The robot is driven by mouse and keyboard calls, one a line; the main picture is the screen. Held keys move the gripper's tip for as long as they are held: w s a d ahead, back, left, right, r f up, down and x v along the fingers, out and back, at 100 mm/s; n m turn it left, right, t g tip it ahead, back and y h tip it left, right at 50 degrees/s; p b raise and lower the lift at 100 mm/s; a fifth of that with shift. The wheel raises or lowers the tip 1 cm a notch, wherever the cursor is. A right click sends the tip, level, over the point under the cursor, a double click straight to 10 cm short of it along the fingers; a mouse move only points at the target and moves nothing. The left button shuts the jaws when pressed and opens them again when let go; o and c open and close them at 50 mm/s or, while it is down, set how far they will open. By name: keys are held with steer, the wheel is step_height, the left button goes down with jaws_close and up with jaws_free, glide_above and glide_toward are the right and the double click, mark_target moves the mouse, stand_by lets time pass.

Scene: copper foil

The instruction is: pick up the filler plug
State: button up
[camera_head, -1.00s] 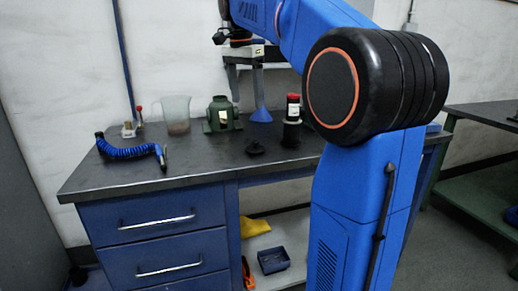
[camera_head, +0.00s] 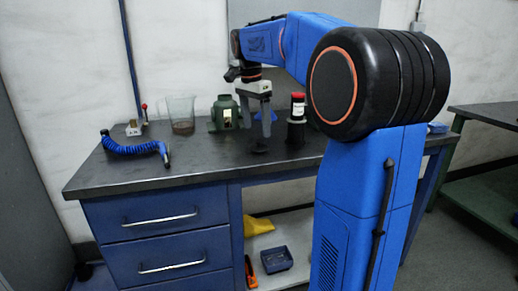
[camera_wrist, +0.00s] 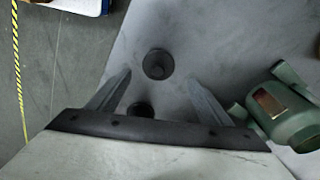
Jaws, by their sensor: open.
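The filler plug (camera_head: 258,146) is a small black round piece lying on the dark bench top, in front of and right of the green bottle jack (camera_head: 224,115). In the wrist view the plug (camera_wrist: 157,64) shows from above as a dark disc with a raised centre. My gripper (camera_head: 257,131) points down just above the plug, its two grey fingers apart. In the wrist view my gripper (camera_wrist: 161,76) has its fingertips on either side of the plug, with nothing held. A second dark round shape (camera_wrist: 140,110) sits partly hidden by the gripper body; I cannot tell what it is.
A black cylinder with a red top (camera_head: 297,120) stands right of the plug. A clear jug (camera_head: 181,115) and a coiled blue hose (camera_head: 132,148) lie further left. The green jack (camera_wrist: 290,112) is close to the right finger in the wrist view. The bench front (camera_head: 150,186) is clear.

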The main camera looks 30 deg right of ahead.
mark_target(259, 140)
steer(key=shift+s+d+f, duration=0.1)
steer(key=shift+d+f, duration=0.1)
steer(key=shift+f, duration=1.3)
steer(key=shift+s+d+f, duration=0.1)
steer(key=shift+d+f, duration=0.05)
steer(key=shift+f, duration=1.3)
steer(key=c, duration=1.1)
